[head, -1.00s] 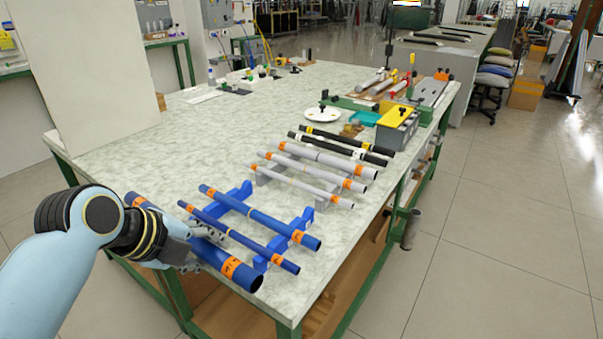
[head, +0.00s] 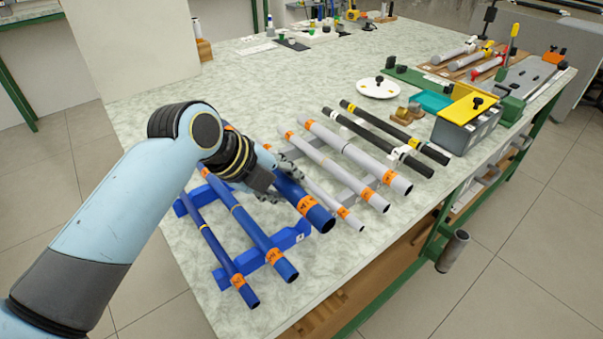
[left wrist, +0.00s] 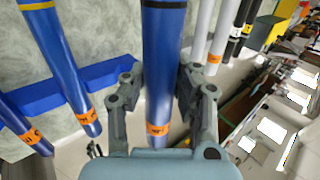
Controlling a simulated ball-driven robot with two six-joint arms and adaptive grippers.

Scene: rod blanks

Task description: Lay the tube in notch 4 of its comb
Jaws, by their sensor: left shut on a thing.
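My left gripper (head: 276,176) is shut on a thick blue tube (head: 304,206) with orange bands. The left wrist view shows the fingers (left wrist: 158,86) on both sides of the tube (left wrist: 162,42). The tube is over the right end of the blue comb (head: 292,237); I cannot tell whether it touches a notch. Two other blue tubes lie across the comb: a thin one (head: 214,246) at the left and a thicker one (head: 256,238) beside it. The tube's far end is hidden by my arm. My right gripper is not in view.
Grey tubes (head: 352,160) lie on a grey rack just right of the held tube, with little space between. Black tubes (head: 375,140) lie farther right. A grey box with a yellow lid (head: 468,110) stands near the table's right edge.

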